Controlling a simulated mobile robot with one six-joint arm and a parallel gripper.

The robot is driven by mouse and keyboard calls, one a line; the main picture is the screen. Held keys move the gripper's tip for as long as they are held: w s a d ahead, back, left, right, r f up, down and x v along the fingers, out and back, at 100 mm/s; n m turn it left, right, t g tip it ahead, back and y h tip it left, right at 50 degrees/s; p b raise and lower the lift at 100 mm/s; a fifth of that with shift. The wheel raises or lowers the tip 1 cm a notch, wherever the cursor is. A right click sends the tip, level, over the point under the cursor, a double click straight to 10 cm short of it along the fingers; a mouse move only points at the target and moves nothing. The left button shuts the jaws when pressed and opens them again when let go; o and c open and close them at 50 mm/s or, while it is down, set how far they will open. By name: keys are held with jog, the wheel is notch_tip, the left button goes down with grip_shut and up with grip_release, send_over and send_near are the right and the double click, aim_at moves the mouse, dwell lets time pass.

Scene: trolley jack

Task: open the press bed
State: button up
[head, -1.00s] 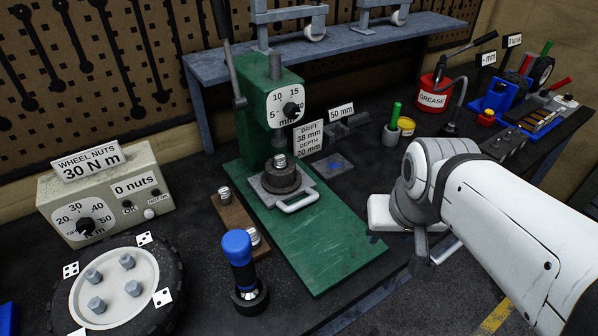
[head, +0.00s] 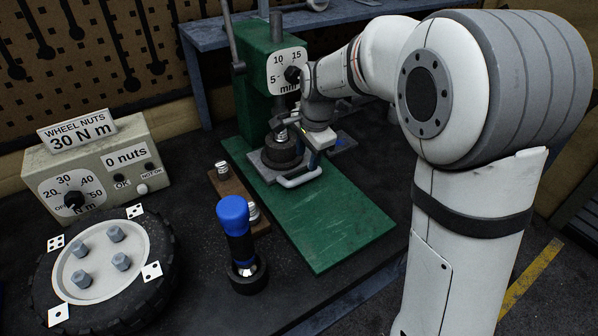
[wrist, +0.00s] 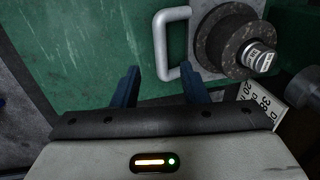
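The press bed (head: 262,172) is a grey sliding plate with a white U-shaped handle (head: 300,181) at its front, on the green press base. A dark round part with a metal piece (head: 281,152) sits on it. In the wrist view, the bed (wrist: 204,16) shows at the upper right, with its handle (wrist: 163,45) facing left. My gripper (wrist: 160,74) is open and empty. In the wrist view the handle's lower end lies between its fingertips; the frames do not show clearly whether it touches.
A blue-topped tool (head: 236,240) stands left of the green base (head: 330,222), near a wooden block (head: 225,188) with metal pieces. A wheel (head: 100,265) and a torque box (head: 95,165) are further left. The front of the green base is clear.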

aim_at(302, 177)
jog(key=f, duration=0.2)
jog(key=w+f, duration=0.1)
jog(key=f, duration=0.2)
jog(key=a+f, duration=0.1)
jog(key=f, duration=0.1)
jog(key=shift+w+f+p, duration=0.25)
jog(key=shift+f+p, duration=0.1)
jog(key=shift+f, duration=0.05)
grip_shut()
